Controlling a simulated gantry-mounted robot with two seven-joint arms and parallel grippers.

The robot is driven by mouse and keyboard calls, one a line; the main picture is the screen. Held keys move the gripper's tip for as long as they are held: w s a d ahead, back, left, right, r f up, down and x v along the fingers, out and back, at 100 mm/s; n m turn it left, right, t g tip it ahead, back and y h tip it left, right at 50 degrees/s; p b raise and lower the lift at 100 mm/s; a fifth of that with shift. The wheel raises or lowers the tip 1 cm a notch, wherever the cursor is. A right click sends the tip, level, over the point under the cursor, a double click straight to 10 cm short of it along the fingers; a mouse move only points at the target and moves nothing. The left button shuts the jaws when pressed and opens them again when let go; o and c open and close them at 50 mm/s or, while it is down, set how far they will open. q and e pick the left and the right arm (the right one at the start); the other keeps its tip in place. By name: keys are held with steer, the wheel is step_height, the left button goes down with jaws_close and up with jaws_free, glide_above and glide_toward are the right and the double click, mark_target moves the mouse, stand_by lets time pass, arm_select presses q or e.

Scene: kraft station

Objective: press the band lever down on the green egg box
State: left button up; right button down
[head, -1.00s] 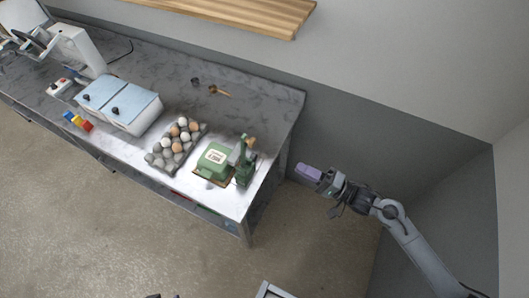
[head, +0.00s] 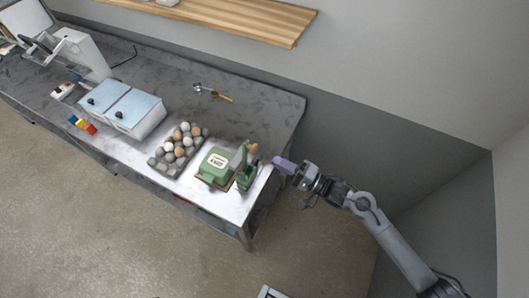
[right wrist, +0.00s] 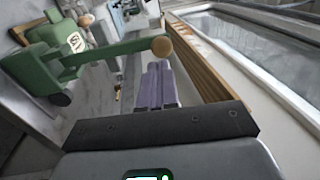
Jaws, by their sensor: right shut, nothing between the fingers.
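The green egg box (head: 215,166) with a white label sits on a brown board at the right end of the metal table. Beside it stands a green band press, whose lever (head: 246,155) rises to a round wooden knob (head: 253,148). In the right wrist view the green lever arm (right wrist: 115,48) reaches across to the knob (right wrist: 162,47), and the egg box (right wrist: 62,38) shows behind. My right gripper (head: 276,161) has purple fingers, shut and empty, just right of the press. Its fingers (right wrist: 157,78) appear close to the knob, apart from it as far as I can tell. My left gripper is not in view.
A grey egg tray (head: 163,158) with brown and white eggs stands left of the box. Farther left are white bins with blue lids (head: 136,107). A small scoop (head: 222,95) lies at the back. A wooden shelf (head: 230,20) hangs on the wall above.

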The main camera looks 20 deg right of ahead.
mark_target(255, 150)
steer(key=shift+p+x, duration=0.5)
steer(key=shift+x, duration=2.35)
steer(key=shift+a, duration=0.1)
